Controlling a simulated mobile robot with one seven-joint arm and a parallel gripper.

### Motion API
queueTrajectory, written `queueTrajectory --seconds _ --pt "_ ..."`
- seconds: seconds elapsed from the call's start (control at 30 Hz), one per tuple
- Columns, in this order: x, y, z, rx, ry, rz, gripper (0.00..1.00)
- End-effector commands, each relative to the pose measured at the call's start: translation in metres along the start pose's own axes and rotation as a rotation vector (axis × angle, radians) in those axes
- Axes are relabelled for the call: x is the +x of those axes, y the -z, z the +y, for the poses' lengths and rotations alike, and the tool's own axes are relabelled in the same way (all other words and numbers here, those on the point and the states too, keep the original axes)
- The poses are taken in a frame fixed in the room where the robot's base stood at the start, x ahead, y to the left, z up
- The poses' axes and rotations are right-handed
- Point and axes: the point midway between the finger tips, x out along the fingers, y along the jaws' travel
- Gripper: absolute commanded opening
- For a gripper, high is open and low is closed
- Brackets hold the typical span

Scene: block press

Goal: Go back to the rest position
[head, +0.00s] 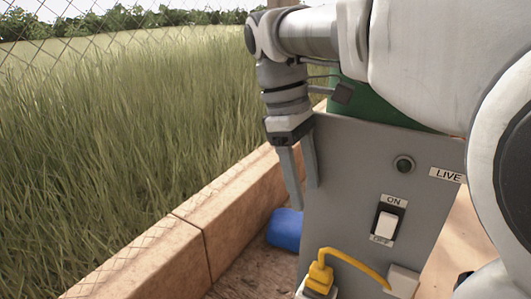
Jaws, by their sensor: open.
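My gripper (300,180) hangs at the upper middle of the head view with its fingers pointing down. The two fingers are apart with nothing visible between them. It is in front of or beside the left edge of a grey panel (345,165); I cannot tell whether it touches it. The panel carries a white rocker switch (385,226) between ON and OFF labels, and a dark green round lamp (403,165) by a LIVE label (447,175). My arm covers the upper right of the view.
A yellow plug and cable (345,254) run across the panel's lower part to a white box (403,280). A blue object (286,229) lies left of the panel.

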Motion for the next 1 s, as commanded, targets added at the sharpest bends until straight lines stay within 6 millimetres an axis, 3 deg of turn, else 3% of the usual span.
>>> queueTrajectory --seconds 0.17,0.37,0.7,1.0 --pt "0.001 -0.002 -0.001 0.012 -0.004 0.009 0.67" --pt "0.013 -0.018 -0.008 0.135 -0.036 0.098 0.67" --pt "0.058 -0.05 -0.035 0.538 -0.096 0.39 0.67" --pt "0.099 -0.064 -0.055 0.863 -0.109 0.631 0.67"
